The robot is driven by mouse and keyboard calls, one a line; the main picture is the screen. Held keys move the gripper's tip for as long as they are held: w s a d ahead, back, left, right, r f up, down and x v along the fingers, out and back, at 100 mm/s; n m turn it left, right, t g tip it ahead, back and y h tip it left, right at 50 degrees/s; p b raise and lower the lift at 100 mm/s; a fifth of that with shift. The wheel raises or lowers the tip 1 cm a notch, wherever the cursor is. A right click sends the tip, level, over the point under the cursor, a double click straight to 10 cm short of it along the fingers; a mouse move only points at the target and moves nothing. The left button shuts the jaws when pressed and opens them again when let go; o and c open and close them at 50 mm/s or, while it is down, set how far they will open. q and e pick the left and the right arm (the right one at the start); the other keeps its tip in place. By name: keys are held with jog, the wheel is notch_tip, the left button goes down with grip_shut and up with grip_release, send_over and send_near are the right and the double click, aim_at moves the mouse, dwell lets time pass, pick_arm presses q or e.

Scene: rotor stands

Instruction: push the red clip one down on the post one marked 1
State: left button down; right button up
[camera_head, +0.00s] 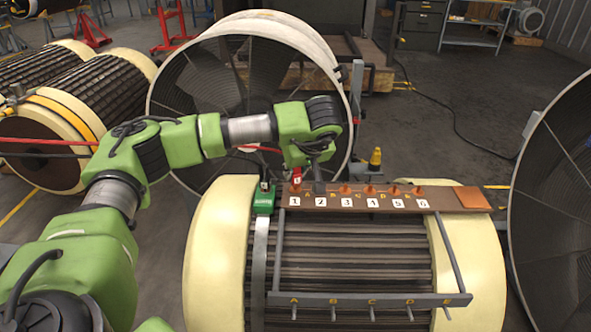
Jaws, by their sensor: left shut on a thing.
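The red clip one (296,175), a small red piece with a white label, stands at the left end of the brown board (455,198), right behind the number 1 label. My left gripper (303,166) points down over this end and is shut on the red clip. Its fingertips are small and partly hidden. Post one is hidden by the clip, so I cannot tell how far down the clip sits. Orange pieces (370,190) stand behind the labels further right. My right gripper is not in view.
The board lies across a cream-ended rotor (215,255) with a grey lettered rail (365,300) in front. A green block (263,200) stands at the board's left. A large round housing (215,60) is behind, another (555,200) at the right.

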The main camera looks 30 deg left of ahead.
pick_arm(q)
jog(key=shift+f, duration=0.15)
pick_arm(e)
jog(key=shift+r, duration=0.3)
pick_arm(q)
jog(key=shift+f, duration=0.15)
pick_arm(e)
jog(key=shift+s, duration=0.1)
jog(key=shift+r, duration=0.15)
pick_arm(q)
jog(key=shift+f, duration=0.2)
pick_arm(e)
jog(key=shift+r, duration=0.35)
pick_arm(q)
jog(key=shift+f, duration=0.1)
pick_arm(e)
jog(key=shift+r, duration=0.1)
